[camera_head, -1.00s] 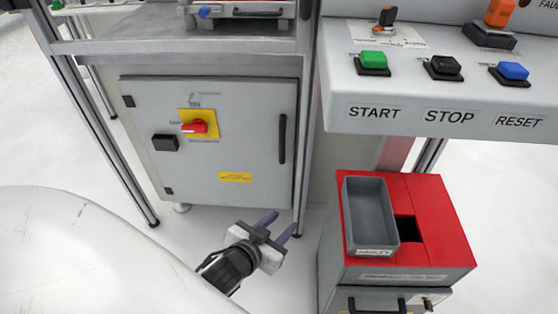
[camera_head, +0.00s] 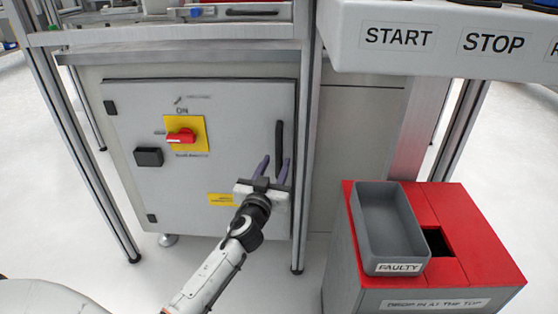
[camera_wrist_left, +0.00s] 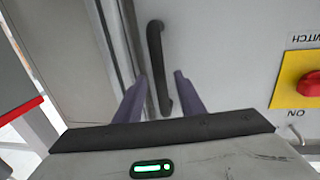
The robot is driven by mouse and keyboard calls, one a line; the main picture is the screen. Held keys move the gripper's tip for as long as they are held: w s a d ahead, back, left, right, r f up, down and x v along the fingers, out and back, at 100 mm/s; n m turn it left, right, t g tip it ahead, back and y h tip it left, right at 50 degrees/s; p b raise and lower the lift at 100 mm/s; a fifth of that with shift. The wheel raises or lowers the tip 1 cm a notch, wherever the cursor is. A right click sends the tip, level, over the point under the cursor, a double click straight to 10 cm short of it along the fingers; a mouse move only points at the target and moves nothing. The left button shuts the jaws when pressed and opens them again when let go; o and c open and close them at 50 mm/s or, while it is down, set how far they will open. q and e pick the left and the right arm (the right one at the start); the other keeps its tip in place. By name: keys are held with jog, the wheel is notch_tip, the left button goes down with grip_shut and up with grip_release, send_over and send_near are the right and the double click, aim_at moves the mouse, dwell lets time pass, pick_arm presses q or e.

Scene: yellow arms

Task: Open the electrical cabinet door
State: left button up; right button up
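The electrical cabinet door (camera_head: 225,120) is a grey panel, shut, with hinges on its left and a black vertical handle (camera_head: 279,147) near its right edge. A red rotary switch (camera_head: 181,136) on a yellow plate reads ON. My left gripper (camera_head: 273,168) is open in front of the lower part of the handle. In the left wrist view the handle (camera_wrist_left: 157,65) lies between the two purple fingers (camera_wrist_left: 160,95), one on each side, with gaps visible. Whether the fingertips reach fully around it is hard to tell. My right gripper is not in view.
A red-topped bin (camera_head: 460,225) with a grey FAULTY tray (camera_head: 387,235) stands right of the cabinet. A metal frame post (camera_head: 306,150) runs beside the door's handle edge. A control panel (camera_head: 440,45) overhangs at upper right. White floor lies in front.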

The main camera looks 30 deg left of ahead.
aim_at(278, 160)
pick_arm(q)
jog(key=shift+b+x, duration=0.3)
jog(key=shift+x, duration=1.8)
grip_shut()
